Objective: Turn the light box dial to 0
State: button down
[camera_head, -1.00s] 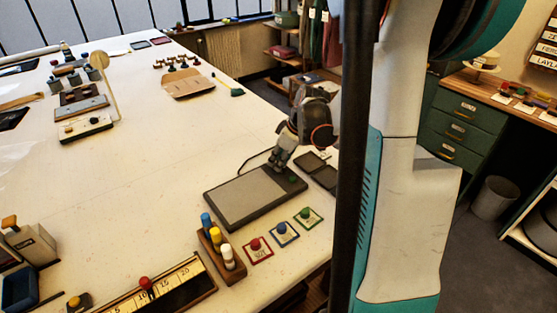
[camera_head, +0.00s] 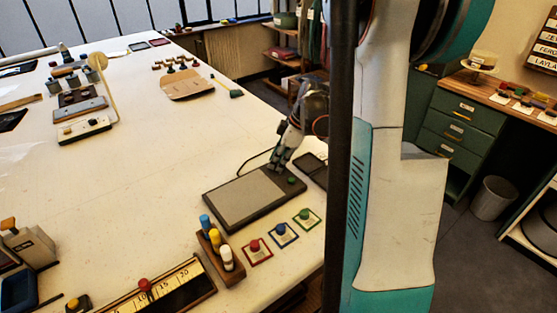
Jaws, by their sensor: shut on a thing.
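The light box (camera_head: 240,205) is a dark, flat slab with a grey panel, lying on the table. A green knob (camera_head: 291,181) shows at its right end. My gripper (camera_head: 276,168) reaches down to the back right edge of the light box, just behind the green knob. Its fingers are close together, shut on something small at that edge. This looks like the light box dial, but the fingers hide it, and I cannot read its setting.
A rack with blue, yellow and white pegs (camera_head: 228,258) stands in front. Red, blue and green knobs on square cards (camera_head: 282,232) lie beside it. A dark pad (camera_head: 311,167) lies right of my gripper. A number strip (camera_head: 167,288) is at the front. The table's middle is clear.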

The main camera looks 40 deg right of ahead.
jog(key=c, duration=1.4)
grip_release()
jog(key=shift+c, duration=0.2)
jog(key=v, duration=1.2)
